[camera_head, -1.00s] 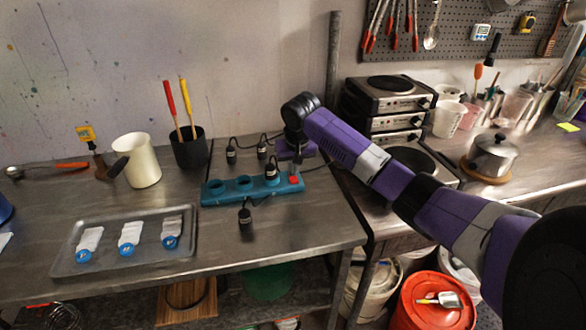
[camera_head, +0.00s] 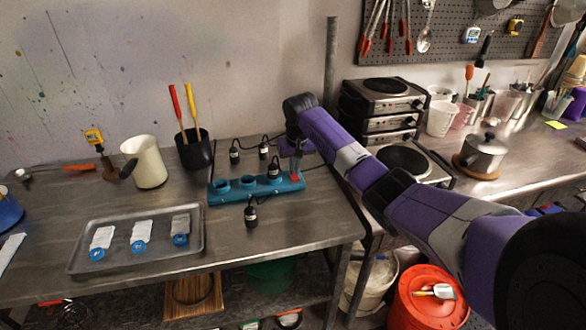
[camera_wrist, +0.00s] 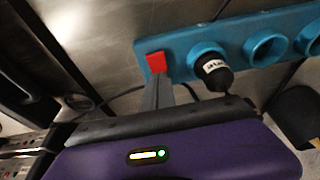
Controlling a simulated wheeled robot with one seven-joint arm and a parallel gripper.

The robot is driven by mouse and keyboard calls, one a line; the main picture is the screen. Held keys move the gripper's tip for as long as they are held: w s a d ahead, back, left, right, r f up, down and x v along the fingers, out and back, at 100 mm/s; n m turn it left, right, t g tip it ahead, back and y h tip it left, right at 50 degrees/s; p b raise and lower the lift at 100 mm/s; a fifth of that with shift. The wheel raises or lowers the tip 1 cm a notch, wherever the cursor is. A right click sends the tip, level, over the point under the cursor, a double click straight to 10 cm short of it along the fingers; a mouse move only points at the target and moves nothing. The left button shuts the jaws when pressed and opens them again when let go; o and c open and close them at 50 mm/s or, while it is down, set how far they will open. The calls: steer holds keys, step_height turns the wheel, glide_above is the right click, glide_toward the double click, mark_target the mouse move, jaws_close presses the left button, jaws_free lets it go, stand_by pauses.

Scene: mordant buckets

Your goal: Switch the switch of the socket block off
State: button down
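The teal socket block (camera_head: 225,195) lies on the metal table, with one black plug (camera_head: 275,172) seated in it beside its right end. It also shows in the wrist view (camera_wrist: 235,38). The red switch (camera_wrist: 156,62) is on the block's end, next to the plug.
Loose black plugs lie behind the block (camera_head: 234,156) and in front of it (camera_head: 251,216). A tray (camera_head: 75,262) with several small packets is at the front left. A white jug (camera_head: 148,165) and a black cup (camera_head: 195,155) stand behind. Stacked hot plates (camera_head: 385,100) stand to the right.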

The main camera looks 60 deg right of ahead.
mark_target(296, 178)
steer(key=shift+s+a+f+p, duration=0.1)
steer(key=shift+s+a+p, duration=0.05)
steer(key=shift+a+p, duration=0.15)
steer(key=shift+s, duration=0.1)
steer(key=shift+s+a+f+p, duration=0.1)
steer(key=shift+s+a+p, duration=0.35)
steer(key=shift+p, duration=0.45)
steer(key=shift+w, duration=0.1)
steer(key=shift+r+p, duration=0.4)
steer(key=shift+r, duration=0.05)
steer(key=p+v, duration=0.3)
steer(key=shift+w+d+r, duration=0.1)
steer(key=shift+w+r, duration=0.1)
steer(key=shift+r, duration=0.15)
steer(key=b+v, duration=0.2)
steer(key=v, duration=0.7)
steer(key=shift+s+a+r, duration=0.25)
steer(key=shift+s+a, duration=0.1)
